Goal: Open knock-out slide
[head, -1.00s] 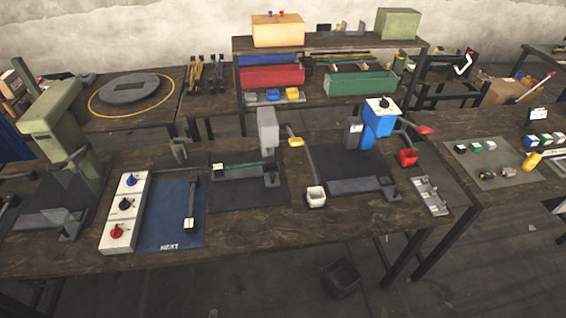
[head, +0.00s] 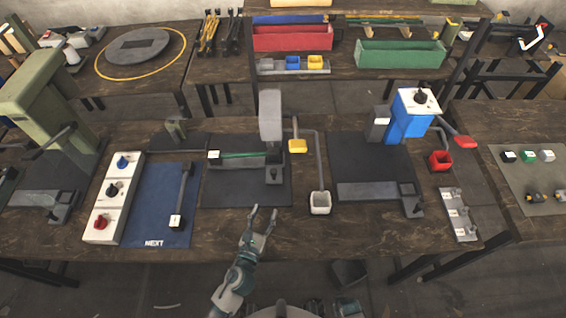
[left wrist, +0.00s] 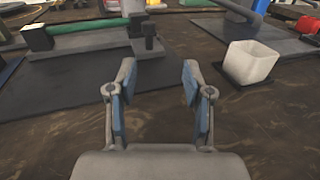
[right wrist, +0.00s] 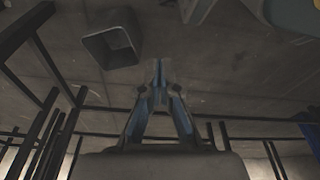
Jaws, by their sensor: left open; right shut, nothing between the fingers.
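The middle press (head: 270,118) stands on a dark mat (head: 240,192) in the head view. At its foot is a low grey slide-like part with a green rod (head: 243,155), a white tag and a dark block (head: 274,175). I cannot tell for sure which part is the knock-out slide. My left gripper (head: 263,211) is open and empty at the mat's front edge, apart from the press. In the left wrist view the green rod (left wrist: 85,27) lies ahead of my open fingers (left wrist: 158,68). My right gripper (right wrist: 158,68) is shut and empty, facing the floor and table legs.
A white cup (head: 320,203) on a bent arm stands right of the mat. A blue press (head: 407,125) with a red cup (head: 440,160) is further right. A switch panel (head: 113,197) and blue mat (head: 160,215) are at left. A dark bin (right wrist: 110,47) is on the floor.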

